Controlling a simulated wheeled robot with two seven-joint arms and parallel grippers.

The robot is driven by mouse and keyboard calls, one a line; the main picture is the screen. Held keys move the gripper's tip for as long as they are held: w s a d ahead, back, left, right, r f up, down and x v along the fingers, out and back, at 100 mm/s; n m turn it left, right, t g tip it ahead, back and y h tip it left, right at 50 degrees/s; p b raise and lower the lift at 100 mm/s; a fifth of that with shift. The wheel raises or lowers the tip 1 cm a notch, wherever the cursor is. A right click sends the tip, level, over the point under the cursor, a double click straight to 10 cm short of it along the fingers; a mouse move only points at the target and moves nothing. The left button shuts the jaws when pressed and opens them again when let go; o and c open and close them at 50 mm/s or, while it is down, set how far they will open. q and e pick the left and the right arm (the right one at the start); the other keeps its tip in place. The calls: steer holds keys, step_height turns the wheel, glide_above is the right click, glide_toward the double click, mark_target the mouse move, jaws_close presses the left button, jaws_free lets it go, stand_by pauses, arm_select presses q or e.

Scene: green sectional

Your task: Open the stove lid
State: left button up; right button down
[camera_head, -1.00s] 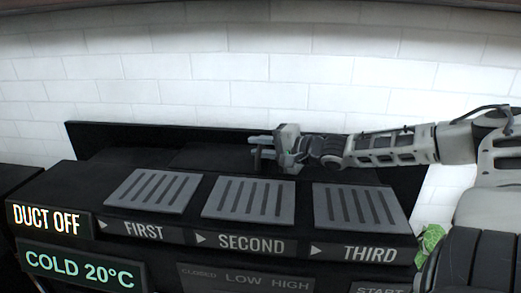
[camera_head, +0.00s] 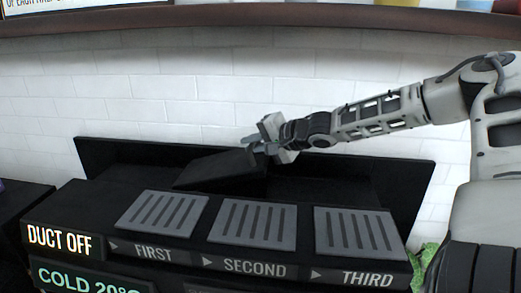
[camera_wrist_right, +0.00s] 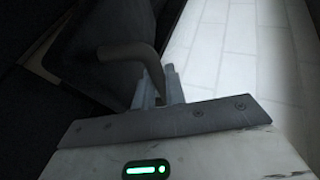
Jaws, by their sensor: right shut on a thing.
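The stove (camera_head: 60,215) is black, with a raised back panel (camera_head: 380,175) against the wall. A black lid (camera_head: 222,170) at the back of its top is tilted, its right side raised. My right gripper (camera_head: 258,146) is at the lid's raised upper edge, shut on the lid's handle. In the right wrist view the curved dark handle (camera_wrist_right: 128,52) runs into the fingers of the gripper (camera_wrist_right: 158,85), with the dark lid surface (camera_wrist_right: 85,75) behind it. What lies under the lid is hidden. My left gripper is not in view.
Grey slotted plates labelled FIRST (camera_head: 162,213), SECOND (camera_head: 252,223) and THIRD (camera_head: 358,233) lie along the stove's front. A white tiled wall (camera_head: 150,95) stands close behind. A brown shelf edge (camera_head: 250,18) crosses the top. Something green (camera_head: 425,258) is at the right.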

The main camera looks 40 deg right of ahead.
mark_target(235, 160)
steer(key=r, duration=0.1)
steer(key=w+a+r, duration=0.1)
steer(key=r, duration=0.1)
steer(key=w+a+r+p, duration=0.1)
steer(key=shift+w+r, duration=0.15)
steer(key=shift+w, duration=0.1)
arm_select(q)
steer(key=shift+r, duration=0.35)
arm_select(e)
steer(key=shift+w+a+r, duration=0.4)
steer(key=shift+w+r, duration=0.15)
steer(key=shift+r, duration=0.1)
steer(key=c, duration=1.7)
jaws_free()
steer(key=shift+c, duration=0.2)
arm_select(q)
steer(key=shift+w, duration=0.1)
